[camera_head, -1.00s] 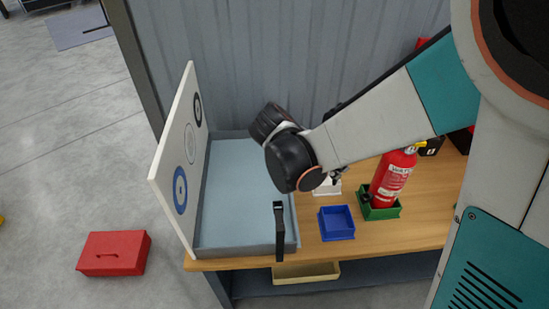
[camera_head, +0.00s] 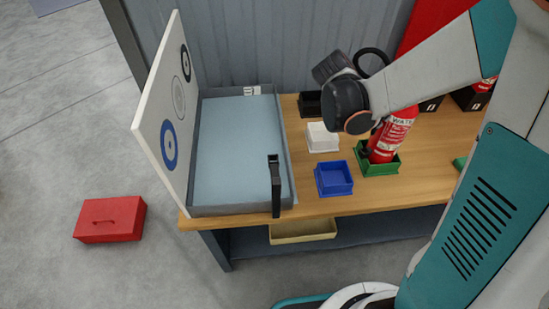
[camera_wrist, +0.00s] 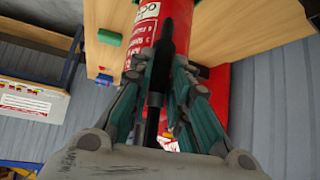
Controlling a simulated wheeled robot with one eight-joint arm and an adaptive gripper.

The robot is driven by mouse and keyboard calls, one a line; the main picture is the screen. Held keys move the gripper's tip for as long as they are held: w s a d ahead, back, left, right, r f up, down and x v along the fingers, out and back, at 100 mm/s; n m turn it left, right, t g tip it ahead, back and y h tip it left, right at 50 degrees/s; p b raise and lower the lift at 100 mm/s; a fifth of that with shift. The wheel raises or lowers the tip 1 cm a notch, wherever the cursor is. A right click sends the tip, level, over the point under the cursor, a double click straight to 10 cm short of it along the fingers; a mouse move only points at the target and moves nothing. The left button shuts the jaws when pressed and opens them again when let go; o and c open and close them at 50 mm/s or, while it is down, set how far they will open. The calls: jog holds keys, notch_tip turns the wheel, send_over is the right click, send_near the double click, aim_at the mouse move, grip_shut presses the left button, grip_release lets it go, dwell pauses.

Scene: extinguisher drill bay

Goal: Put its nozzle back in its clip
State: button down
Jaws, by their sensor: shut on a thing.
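A red fire extinguisher (camera_head: 396,128) stands in a green tray (camera_head: 380,170) on the wooden bench. It also fills the upper middle of the wrist view (camera_wrist: 172,22). In the wrist view my gripper (camera_wrist: 163,68) is shut on the black nozzle (camera_wrist: 166,42), which lies in front of the red cylinder. I cannot tell whether the nozzle touches the cylinder. A black hose loop (camera_head: 373,52) rises behind my wrist in the head view. My wrist hides most of the gripper and the extinguisher's top there. I cannot make out the clip.
A blue tray (camera_head: 334,180) and a white tray (camera_head: 322,138) stand left of the extinguisher. A large tray with a pale blue floor (camera_head: 240,150), a target board (camera_head: 160,110) and a black upright (camera_head: 275,185) are further left. A red box (camera_head: 110,220) lies on the floor.

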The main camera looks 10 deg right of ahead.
notch_tip(320, 180, down, 9)
jog(key=b, duration=0.6)
jog(key=shift+f+b, duration=0.1)
jog(key=shift+b, duration=0.25)
jog(key=shift+f, duration=0.75)
dwell(2.4)
jog(key=c, duration=1.4)
grip_release()
jog(key=v, duration=1.2)
jog(key=s+a+r+n+t+y, duration=0.1)
jog(key=s+a+n+y, duration=0.1)
jog(key=s+n, duration=0.3)
jog(key=s+a+r+n+t+y, duration=0.2)
jog(key=s+n+y, duration=0.1)
jog(key=s+n, duration=0.1)
jog(key=s+a+r+n+t+y, duration=0.1)
jog(key=s+a+n+y, duration=0.1)
jog(key=s+n, duration=0.3)
jog(key=shift+s+r+n+t+y, duration=0.3)
jog(key=shift+s+r+n+y, duration=0.1)
jog(key=shift+y, duration=0.3)
